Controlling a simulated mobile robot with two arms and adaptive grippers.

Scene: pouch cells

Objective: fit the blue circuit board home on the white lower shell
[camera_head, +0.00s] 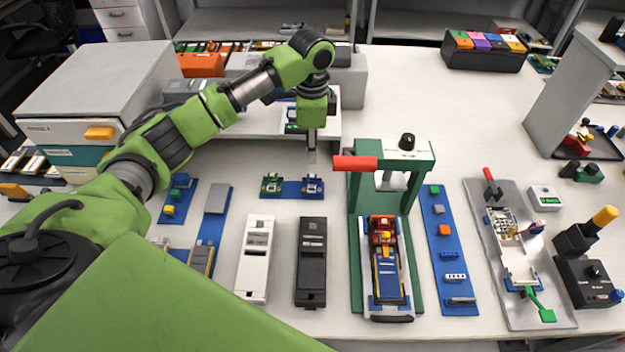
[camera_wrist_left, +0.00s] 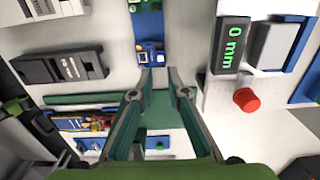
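The small blue circuit board (camera_head: 312,185) lies at the right end of a short blue mat (camera_head: 291,192). It shows ahead of my fingertips in the left wrist view (camera_wrist_left: 151,55), with a yellowish part on it. My left gripper (camera_head: 312,160) points down just behind and above this board. In the left wrist view my left gripper (camera_wrist_left: 160,80) has its fingers apart, with nothing held between them. The white lower shell (camera_head: 257,258) lies on the table, front-left of the board. Only part of it shows at the top left of the wrist view (camera_wrist_left: 40,9). My right gripper is not in view.
A green circuit board (camera_head: 271,184) shares the blue mat. A black shell (camera_head: 311,262) lies right of the white one. A green press (camera_head: 408,158) with a red handle stands close right of my gripper. A gauge (camera_wrist_left: 230,44) reading 0 mm stands behind.

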